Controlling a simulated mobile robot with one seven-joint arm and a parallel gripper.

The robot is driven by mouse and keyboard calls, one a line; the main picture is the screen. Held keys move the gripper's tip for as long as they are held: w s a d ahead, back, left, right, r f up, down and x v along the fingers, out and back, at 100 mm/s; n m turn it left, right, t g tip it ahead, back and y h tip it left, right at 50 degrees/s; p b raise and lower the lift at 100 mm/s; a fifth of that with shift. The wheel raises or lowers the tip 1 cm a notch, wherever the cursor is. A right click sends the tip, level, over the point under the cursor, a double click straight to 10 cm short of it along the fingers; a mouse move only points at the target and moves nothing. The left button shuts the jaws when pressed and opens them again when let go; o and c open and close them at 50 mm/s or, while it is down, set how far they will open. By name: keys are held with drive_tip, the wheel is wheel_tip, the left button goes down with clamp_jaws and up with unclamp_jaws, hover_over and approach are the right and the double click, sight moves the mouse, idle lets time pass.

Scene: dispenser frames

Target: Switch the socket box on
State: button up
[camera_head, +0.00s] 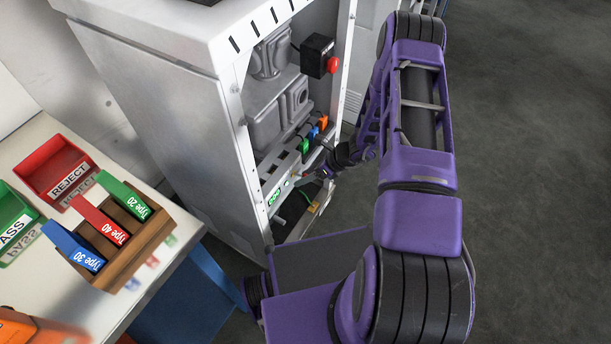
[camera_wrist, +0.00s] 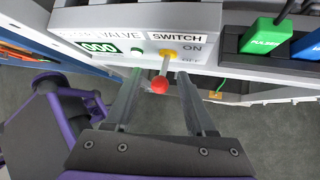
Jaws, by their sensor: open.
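The socket box (camera_wrist: 220,15) is a light grey panel with a SWITCH label, ON above OFF, and a green display reading 000. Its switch is a thin lever (camera_wrist: 165,65) with a yellow base and a red ball tip (camera_wrist: 160,86). The lever points down toward the OFF side. My gripper (camera_wrist: 158,76) is open, with one finger on each side of the lever; I cannot tell whether either finger touches it. In the head view the box (camera_head: 284,170) sits low inside the cabinet, and my gripper (camera_head: 308,178) is in front of it, small and dark.
Green (camera_wrist: 265,38) and blue (camera_wrist: 308,45) plugs sit right of the switch. The white cabinet (camera_head: 150,90) stands open around the box. A red button on a black box (camera_head: 318,56) is above. A table with coloured bins (camera_head: 58,170) is at left. Grey floor is clear at right.

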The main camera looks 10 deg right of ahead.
drive_tip(key=p+v, duration=0.1)
drive_tip(key=v, duration=1.6)
drive_tip(key=shift+s, duration=0.15)
drive_tip(key=shift+d+r, duration=0.1)
drive_tip(key=shift+d, duration=0.05)
